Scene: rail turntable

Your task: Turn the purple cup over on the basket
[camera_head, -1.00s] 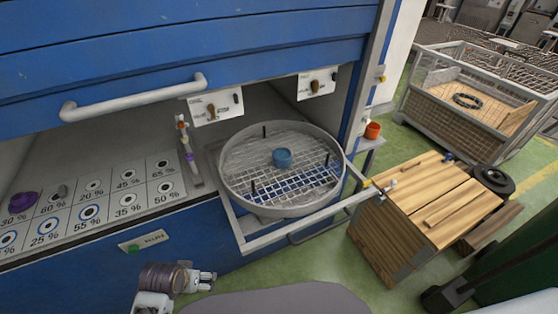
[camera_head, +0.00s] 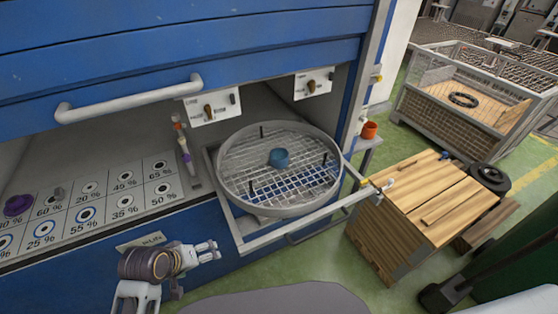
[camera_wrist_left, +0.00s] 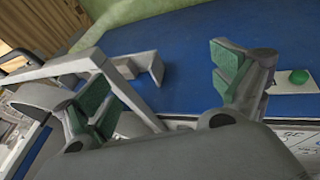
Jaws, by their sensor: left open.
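A purple round object (camera_head: 18,205), perhaps the purple cup, sits at the far left on the marked panel; its opening is too small to make out. The round wire basket (camera_head: 234,192) rests on the pulled-out frame at the centre. A small blue cup-like object (camera_head: 279,158) lies on its mesh and looks tilted. My left gripper (camera_head: 214,251) is in front of the blue cabinet, below and left of the basket. In the left wrist view, its green-padded fingers (camera_wrist_left: 160,88) are apart with nothing between them. My right gripper is out of view.
Upright pegs stand in the basket. The frame's rails (camera_head: 300,226) jut out in front. A slim multicoloured item (camera_head: 183,148) stands between panel and basket. A wooden crate (camera_head: 430,210) and an orange cup (camera_head: 369,130) are to the right. A cabinet handle (camera_head: 130,98) projects above.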

